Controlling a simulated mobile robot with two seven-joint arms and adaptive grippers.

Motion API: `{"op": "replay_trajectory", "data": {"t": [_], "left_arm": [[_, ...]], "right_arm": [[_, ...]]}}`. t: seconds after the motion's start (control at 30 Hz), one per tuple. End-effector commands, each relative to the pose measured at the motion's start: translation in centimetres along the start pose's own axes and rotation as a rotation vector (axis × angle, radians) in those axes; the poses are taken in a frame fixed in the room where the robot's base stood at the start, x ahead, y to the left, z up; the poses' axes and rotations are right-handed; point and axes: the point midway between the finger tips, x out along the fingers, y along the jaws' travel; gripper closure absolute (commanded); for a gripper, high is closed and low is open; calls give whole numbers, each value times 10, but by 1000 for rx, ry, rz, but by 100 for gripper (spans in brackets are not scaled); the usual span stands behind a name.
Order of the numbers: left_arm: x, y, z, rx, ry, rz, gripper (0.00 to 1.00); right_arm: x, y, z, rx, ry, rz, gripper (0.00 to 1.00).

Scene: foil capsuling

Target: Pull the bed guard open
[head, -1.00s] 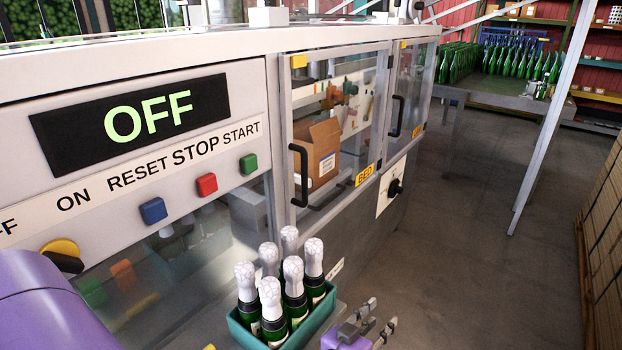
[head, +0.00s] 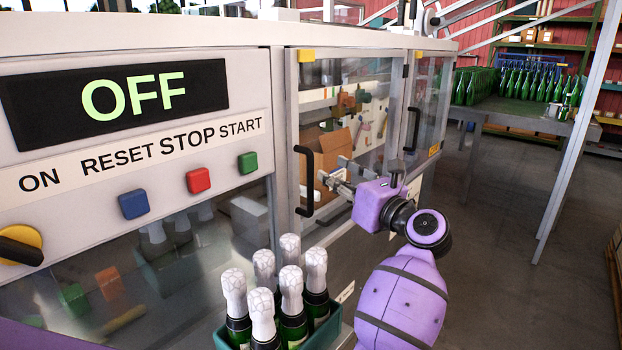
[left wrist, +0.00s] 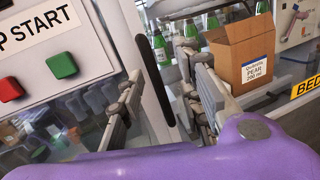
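The bed guard (head: 340,85) is a clear framed door on the machine's front, and it looks shut. Its black upright bar handle (head: 305,182) is at the door's left side. My left gripper (head: 332,176) is open just right of the handle, fingers pointing at it. In the left wrist view the handle (left wrist: 155,82) shows between the two spread fingers (left wrist: 165,100), with no grip on it. The yellow BED label (left wrist: 306,88) shows at the right edge there; in the head view my gripper and arm hide it. My right gripper is not in view.
A teal crate (head: 335,322) of foil-topped bottles stands below the handle. A second guard door (head: 430,95) with its own handle is to the right. The panel display (head: 135,100) reads OFF. A cardboard box (left wrist: 240,50) is behind the guard. Floor at right is clear.

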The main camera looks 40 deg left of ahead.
Motion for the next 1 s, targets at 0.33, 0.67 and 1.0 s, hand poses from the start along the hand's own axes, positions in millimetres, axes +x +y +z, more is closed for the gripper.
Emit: {"op": "replay_trajectory", "data": {"t": [0.33,0.67,1.0], "left_arm": [[22,13,-17,-93,76,53,68],[69,14,-22,-91,75,50,68],[76,14,-24,-90,76,49,68]], "right_arm": [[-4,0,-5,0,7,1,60],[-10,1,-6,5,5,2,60],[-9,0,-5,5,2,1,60]]}}
